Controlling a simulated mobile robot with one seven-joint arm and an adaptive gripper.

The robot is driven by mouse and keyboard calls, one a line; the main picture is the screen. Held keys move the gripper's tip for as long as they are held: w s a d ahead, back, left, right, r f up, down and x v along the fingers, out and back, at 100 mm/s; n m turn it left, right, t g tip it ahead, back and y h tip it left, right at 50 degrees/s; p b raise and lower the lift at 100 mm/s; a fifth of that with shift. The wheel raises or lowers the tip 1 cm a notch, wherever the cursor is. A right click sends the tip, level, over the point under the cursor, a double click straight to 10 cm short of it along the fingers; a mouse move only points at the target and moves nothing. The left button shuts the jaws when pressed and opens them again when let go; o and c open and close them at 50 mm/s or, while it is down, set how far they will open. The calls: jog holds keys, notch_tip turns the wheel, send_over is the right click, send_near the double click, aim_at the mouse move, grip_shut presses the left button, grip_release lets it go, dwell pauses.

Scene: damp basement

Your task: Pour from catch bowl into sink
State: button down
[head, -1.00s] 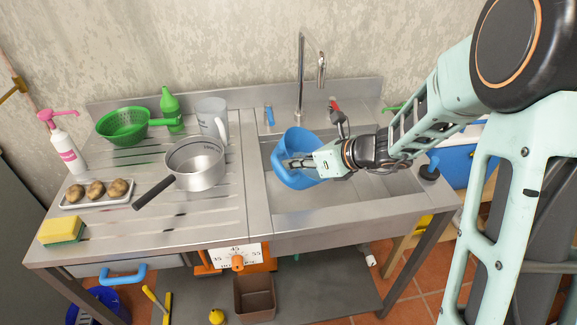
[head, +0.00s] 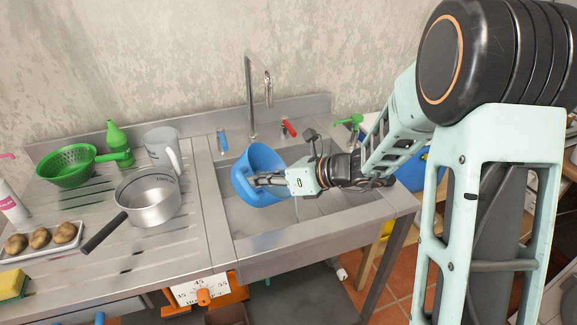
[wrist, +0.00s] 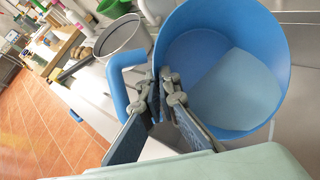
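The blue catch bowl (head: 262,158) is held tilted over the sink (head: 300,232), with its open side turned partly toward my arm. My gripper (head: 256,180) is at the bowl's near side, its fingers closed against it. In the wrist view the bowl (wrist: 272,60) fills the upper right, and its blue handle (wrist: 118,85) is left of my gripper (wrist: 165,88). The fingertips meet where the handle joins the bowl wall; the exact contact is partly hidden. A paler patch shows inside the bowl, and I cannot tell whether it is water.
The tap (head: 250,95) rises behind the bowl. The sink's right part is clear.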

jog(key=shift+d+r+y+b, duration=0.5)
jog(key=shift+d+y, duration=0.1)
jog(key=shift+d, duration=0.15)
dwell(0.5)
jog(key=shift+d+r+m+t+y+b, duration=0.3)
jog(key=shift+d+r+m+y+b, duration=0.15)
jog(key=shift+d+y+b, duration=0.3)
dwell(0.7)
jog(key=shift+w+d+r+y+b, duration=0.1)
jog(key=shift+d+r+y+b, duration=0.15)
jog(key=shift+d+y, duration=0.2)
jog(key=shift+d+r+y+b, duration=0.15)
jog(key=shift+d+y+b, duration=0.15)
jog(key=shift+y, duration=0.1)
jog(key=shift+d, duration=0.1)
jog(key=shift+d+r+m+y+b, duration=0.15)
jog(key=shift+d+m+y+b, duration=0.1)
jog(key=shift+d+y, duration=0.35)
jog(key=shift+d+r+m+y+b, duration=0.1)
jog(key=shift+d+y+b, duration=0.15)
jog(key=shift+d, duration=0.5)
